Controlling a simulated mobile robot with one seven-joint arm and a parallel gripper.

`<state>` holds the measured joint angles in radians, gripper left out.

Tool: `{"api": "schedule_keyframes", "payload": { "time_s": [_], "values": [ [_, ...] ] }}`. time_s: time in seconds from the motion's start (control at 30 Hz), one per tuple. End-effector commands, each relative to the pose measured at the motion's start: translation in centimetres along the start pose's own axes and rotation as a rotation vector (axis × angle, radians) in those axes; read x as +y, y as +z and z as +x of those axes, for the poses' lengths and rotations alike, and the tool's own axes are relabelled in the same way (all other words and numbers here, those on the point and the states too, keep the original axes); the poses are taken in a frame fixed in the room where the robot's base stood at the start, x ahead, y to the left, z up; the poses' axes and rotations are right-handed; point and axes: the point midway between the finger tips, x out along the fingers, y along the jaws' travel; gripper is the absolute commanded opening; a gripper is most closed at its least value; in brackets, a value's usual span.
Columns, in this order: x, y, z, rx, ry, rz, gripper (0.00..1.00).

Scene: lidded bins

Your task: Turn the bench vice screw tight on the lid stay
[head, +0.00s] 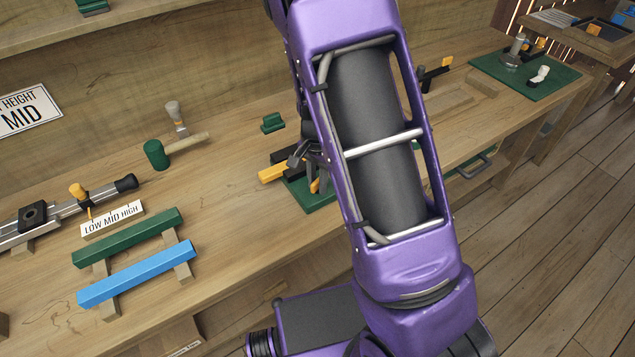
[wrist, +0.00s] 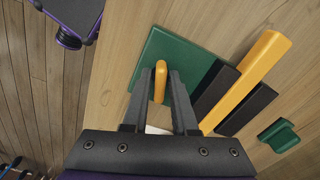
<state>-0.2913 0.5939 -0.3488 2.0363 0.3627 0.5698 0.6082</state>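The bench vice shows in the wrist view as a green base plate (wrist: 165,50) with two dark jaws (wrist: 247,109). A long orange bar (wrist: 262,60), apparently the lid stay, lies between the jaws. In the head view the bar's orange end (head: 272,174) sticks out left of my gripper (head: 312,170). In the wrist view an orange handle (wrist: 160,82), apparently the screw's, stands upright between the fingertips of my gripper (wrist: 160,88). Whether both fingers touch it is unclear. The screw itself is hidden, and my arm covers much of the vice in the head view.
A small green block (head: 272,123) stands behind the vice. To the left are a green cylinder-ended tool (head: 156,154), a LOW MID HIGH sign (head: 112,221), a green bar (head: 130,237) and a blue bar (head: 137,274) on supports. Bench between is clear.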

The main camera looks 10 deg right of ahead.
Motion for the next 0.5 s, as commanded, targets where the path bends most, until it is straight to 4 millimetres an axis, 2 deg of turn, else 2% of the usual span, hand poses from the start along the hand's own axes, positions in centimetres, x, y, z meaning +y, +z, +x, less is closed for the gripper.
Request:
{"api": "schedule_keyframes", "payload": {
  "time_s": [0.03, 0.07, 0.1, 0.37, 0.5],
  "values": [
    [0.03, 0.03, 0.03, -0.001, 0.001, -0.001, 0.33],
    [0.03, 0.02, 0.03, -0.001, 0.001, -0.001, 0.39],
    [0.03, 0.02, 0.02, -0.001, 0.001, -0.002, 0.40],
    [0.01, 0.01, -0.05, 0.000, 0.000, -0.003, 0.40],
    [-0.01, 0.00, -0.77, 0.000, 0.000, -0.004, 0.40]
  ]
}}
